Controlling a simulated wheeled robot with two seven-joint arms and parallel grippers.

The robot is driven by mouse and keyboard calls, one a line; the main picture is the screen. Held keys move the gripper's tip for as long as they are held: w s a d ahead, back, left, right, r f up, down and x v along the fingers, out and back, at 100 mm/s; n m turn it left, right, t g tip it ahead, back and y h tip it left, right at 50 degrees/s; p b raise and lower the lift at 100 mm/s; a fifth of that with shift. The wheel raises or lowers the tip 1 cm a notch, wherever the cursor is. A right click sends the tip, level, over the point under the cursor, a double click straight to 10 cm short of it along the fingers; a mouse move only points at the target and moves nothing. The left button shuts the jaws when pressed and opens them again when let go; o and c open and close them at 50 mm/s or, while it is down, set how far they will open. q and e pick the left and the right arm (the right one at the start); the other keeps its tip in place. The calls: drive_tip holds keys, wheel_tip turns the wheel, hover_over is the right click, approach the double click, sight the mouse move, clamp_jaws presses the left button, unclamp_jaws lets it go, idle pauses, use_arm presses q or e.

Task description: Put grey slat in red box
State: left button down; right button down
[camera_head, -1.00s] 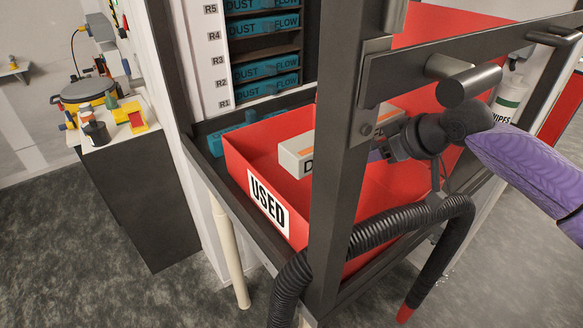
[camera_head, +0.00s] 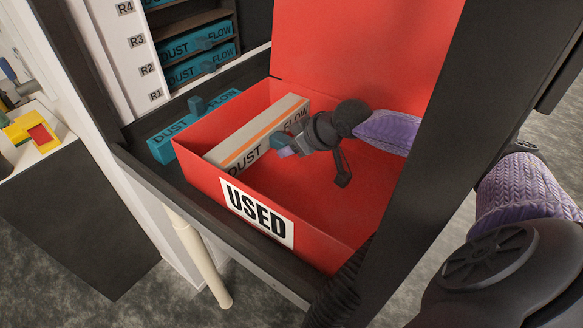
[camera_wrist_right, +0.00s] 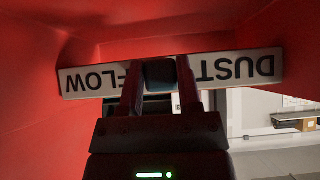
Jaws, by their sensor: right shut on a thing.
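The grey slat (camera_head: 262,132), pale with an orange stripe and DUST FLOW lettering, is inside the red box (camera_head: 335,235), along its left side. The box has a USED label on its front and a raised red lid or panel behind. My right gripper (camera_head: 287,143) is shut on the slat's handle near its middle. In the right wrist view the slat (camera_wrist_right: 95,80) lies across between red walls, with the fingers (camera_wrist_right: 160,75) at its centre. Whether the slat touches the box floor is hard to tell. My left gripper is not in view.
A blue slat (camera_head: 165,150) lies left of the box. Blue slats (camera_head: 200,68) sit in the labelled rack behind. A dark frame post (camera_head: 420,180) stands right of the box. A side cabinet (camera_head: 70,200) with small items is at the left.

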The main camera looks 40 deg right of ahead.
sight(282, 169)
wheel_tip(282, 169, down, 6)
drive_tip(key=shift+r+b, duration=0.1)
drive_tip(key=shift+b, duration=0.45)
drive_tip(key=shift+c, duration=1.4)
unclamp_jaws()
drive_tip(key=shift+r, duration=0.2)
drive_tip(key=p+v, duration=0.4)
drive_tip(key=v, duration=0.7)
drive_tip(key=shift+s+d+r+p, duration=0.15)
drive_tip(key=shift+s+r+p, duration=0.1)
drive_tip(key=shift+s+p, duration=0.1)
